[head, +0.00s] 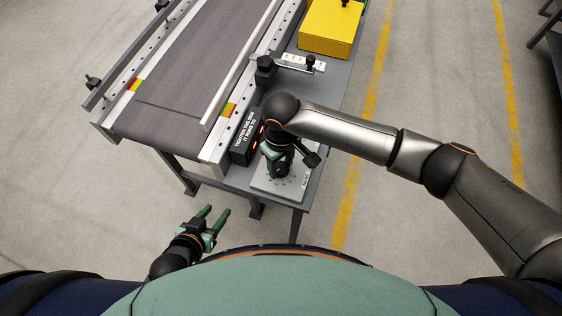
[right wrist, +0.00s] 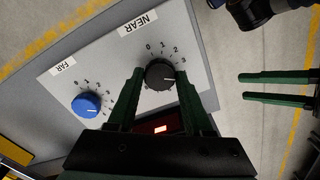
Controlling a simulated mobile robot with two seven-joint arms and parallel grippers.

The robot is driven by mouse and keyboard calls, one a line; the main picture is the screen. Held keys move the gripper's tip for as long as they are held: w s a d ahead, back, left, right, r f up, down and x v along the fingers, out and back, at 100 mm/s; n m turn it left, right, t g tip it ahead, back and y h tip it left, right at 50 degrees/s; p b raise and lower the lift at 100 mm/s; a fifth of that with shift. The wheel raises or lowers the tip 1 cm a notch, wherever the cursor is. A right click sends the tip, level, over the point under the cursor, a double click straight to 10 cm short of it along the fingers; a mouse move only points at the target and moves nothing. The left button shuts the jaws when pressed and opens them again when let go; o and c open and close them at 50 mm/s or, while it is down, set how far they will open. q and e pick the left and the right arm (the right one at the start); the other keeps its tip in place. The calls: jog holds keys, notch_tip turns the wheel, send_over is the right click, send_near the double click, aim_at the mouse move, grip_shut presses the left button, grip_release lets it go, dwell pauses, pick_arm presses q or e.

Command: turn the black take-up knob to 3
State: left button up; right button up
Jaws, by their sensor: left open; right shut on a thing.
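The black take-up knob (right wrist: 160,73) sits on a pale panel (right wrist: 116,62) beside the word NEAR, with a scale around its upper side. A pale mark on its face points right, close to the 3. My right gripper (right wrist: 159,77) has one finger on each side of this knob and is shut on it. In the head view my right gripper (head: 277,168) hides the knob. My left gripper (head: 217,211) is open and empty, over the floor left of the panel. Its green fingers also show in the right wrist view (right wrist: 280,88).
A blue knob (right wrist: 86,105) marked FAR is on the same panel. A black box with red lit digits (head: 246,138) stands beside the conveyor belt (head: 190,85). A yellow box (head: 330,28) lies farther back.

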grip_shut()
jog(key=shift+r+n+p, duration=0.15)
jog(key=shift+n+p, duration=0.25)
jog(key=shift+p, duration=0.1)
jog(key=shift+n+p, duration=0.85)
jog(key=shift+n, duration=0.05)
jog(key=shift+n+p, duration=0.85)
jog(key=shift+n, duration=0.65)
jog(key=o, duration=1.2)
grip_release()
jog(key=shift+o, duration=0.2)
